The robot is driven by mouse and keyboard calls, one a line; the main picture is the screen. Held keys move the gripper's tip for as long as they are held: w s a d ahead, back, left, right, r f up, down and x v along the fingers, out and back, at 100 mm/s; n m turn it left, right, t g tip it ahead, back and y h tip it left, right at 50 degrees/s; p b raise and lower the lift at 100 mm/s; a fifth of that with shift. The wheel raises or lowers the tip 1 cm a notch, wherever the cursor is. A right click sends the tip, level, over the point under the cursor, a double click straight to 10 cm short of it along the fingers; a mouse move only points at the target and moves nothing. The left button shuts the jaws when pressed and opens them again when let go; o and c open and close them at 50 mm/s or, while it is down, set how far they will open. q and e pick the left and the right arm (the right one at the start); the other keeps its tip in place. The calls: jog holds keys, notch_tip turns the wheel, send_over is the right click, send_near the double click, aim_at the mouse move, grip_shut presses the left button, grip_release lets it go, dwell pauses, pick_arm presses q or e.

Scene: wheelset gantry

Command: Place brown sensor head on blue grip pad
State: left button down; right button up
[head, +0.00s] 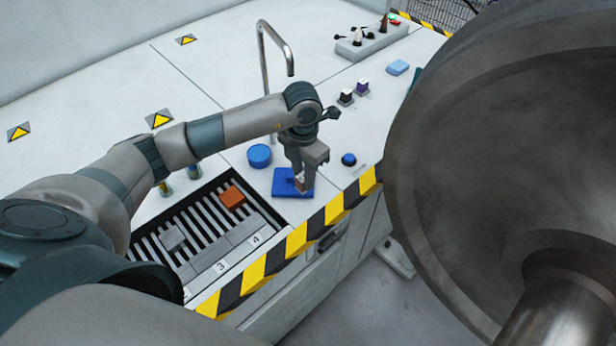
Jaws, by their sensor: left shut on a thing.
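The blue grip pad (284,190) is a flat blue square on the white bench top, near its striped front edge. My left gripper (302,184) points down over the right part of the pad. It is shut on the brown sensor head (300,182), of which only a small brownish patch shows between the fingers. The fingers hide the rest, and I cannot tell whether it touches the pad. My right gripper is not in view.
A slatted tray (193,262) holds an orange block (232,196) and a grey block (172,238). A blue round piece (259,155) and a blue knob (348,159) flank the pad. A bent metal pipe (264,70) stands behind. A large dark metal wheel (470,150) fills the right.

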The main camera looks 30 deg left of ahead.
pick_arm(q)
jog(key=shift+w+d, duration=0.15)
jog(key=shift+w, duration=0.2)
jog(key=shift+w+d, duration=0.15)
jog(key=shift+w, duration=0.2)
notch_tip(320, 180, down, 2)
jog(key=shift+f+p, duration=0.1)
jog(key=shift+p, duration=0.85)
jog(key=shift+f, duration=0.6)
jog(key=shift+f, duration=0.2)
jog(key=c, duration=1.8)
grip_release()
jog(key=shift+o, duration=0.2)
